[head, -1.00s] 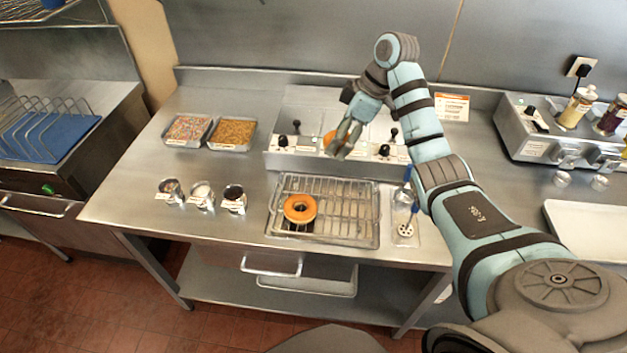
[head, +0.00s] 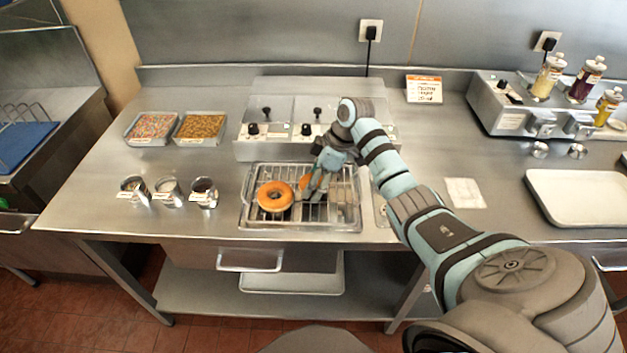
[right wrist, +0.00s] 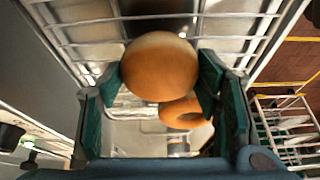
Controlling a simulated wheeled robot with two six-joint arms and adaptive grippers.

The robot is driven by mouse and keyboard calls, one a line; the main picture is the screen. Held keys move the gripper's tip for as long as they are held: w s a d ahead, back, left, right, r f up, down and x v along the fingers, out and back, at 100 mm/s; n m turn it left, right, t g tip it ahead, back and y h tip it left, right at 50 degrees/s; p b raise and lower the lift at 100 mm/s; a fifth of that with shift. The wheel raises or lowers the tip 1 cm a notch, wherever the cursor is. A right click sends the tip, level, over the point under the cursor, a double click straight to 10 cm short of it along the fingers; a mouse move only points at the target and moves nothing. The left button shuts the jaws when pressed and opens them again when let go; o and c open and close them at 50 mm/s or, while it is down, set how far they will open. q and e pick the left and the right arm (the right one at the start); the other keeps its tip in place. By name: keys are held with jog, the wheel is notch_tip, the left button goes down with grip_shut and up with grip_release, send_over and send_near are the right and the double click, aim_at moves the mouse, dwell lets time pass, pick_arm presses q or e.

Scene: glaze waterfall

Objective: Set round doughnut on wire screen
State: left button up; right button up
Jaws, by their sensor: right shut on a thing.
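The round doughnut (right wrist: 160,66) is a plain brown ball with no hole, held between my right gripper's fingers in the right wrist view. In the head view only an orange sliver of the round doughnut (head: 304,182) shows beside the fingers. My right gripper (head: 313,187) is shut on it over the middle of the wire screen (head: 345,212). Whether the doughnut touches the wires cannot be told. A ring doughnut (head: 275,196) lies on the left part of the screen, close to the held one. My left gripper is not in view.
A control box with knobs (head: 265,150) stands right behind the screen. Small cups (head: 168,190) and two topping trays (head: 200,127) are to the left. A white tray (head: 580,195) lies far right. The screen's right part is free.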

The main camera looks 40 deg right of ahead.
jog(key=shift+s, duration=0.3)
jog(key=o, duration=1.3)
jog(key=shift+w+f, duration=0.1)
jog(key=shift+f, duration=0.05)
jog(key=shift+c, duration=0.2)
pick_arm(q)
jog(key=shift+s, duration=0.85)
pick_arm(e)
jog(key=shift+w, duration=0.1)
pick_arm(q)
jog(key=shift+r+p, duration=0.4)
jog(key=shift+p, duration=0.05)
pick_arm(e)
jog(key=v, duration=1.2)
jog(key=shift+r, duration=0.25)
